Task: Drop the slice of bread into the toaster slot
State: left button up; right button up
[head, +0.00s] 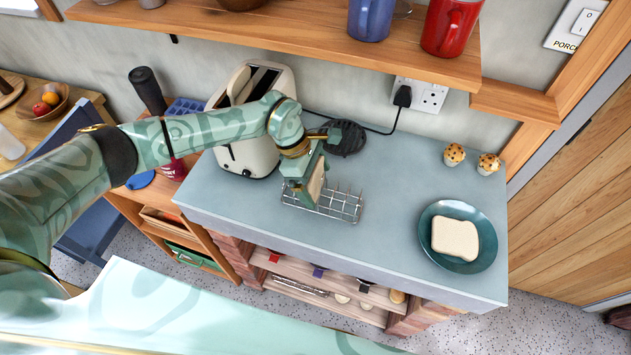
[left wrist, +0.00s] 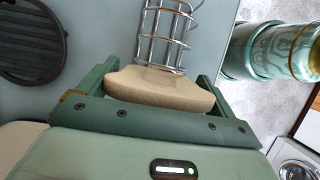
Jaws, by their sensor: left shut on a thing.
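My left gripper (head: 311,188) is shut on a slice of bread (head: 317,178), which it holds upright by the wire toast rack (head: 345,207). In the left wrist view the slice (left wrist: 160,88) sits between the two fingers, with the rack's wires (left wrist: 165,45) just beyond it. I cannot tell whether the slice touches the rack. The cream toaster (head: 252,156) stands behind and left of the gripper, partly hidden by my left arm. Its dark slots show on top. Another slice of bread (head: 455,238) lies flat on a teal plate (head: 432,262) at the right.
A round black trivet (head: 349,140) lies behind the gripper. Two muffins (head: 454,154) stand at the back right. A wooden shelf (head: 290,38) with mugs overhangs the worktop. A black cable runs to a wall socket (head: 431,99). The worktop between rack and plate is clear.

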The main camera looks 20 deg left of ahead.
pick_arm(q)
notch_tip(320, 180, up, 10)
jog(key=shift+r, duration=0.25)
jog(key=s+b, duration=0.2)
jog(key=s, duration=1.6)
jog(key=a+f+m+g+y+b, duration=0.1)
jog(key=a+f+m+g+y, duration=0.1)
jog(key=a+m, duration=0.35)
jog(key=a+f+m+g+y, duration=0.1)
jog(key=a+m+g, duration=0.1)
jog(key=m, duration=0.7)
jog(key=w+r+m+y+b, duration=0.1)
jog(key=w+r+m+b, duration=0.2)
jog(key=w, duration=0.5)
jog(key=shift+r+y+b, duration=0.3)
jog(key=shift+r+b, duration=0.15)
jog(key=shift+r, duration=0.1)
jog(key=shift+w, duration=0.1)
jog(key=shift+f, duration=0.1)
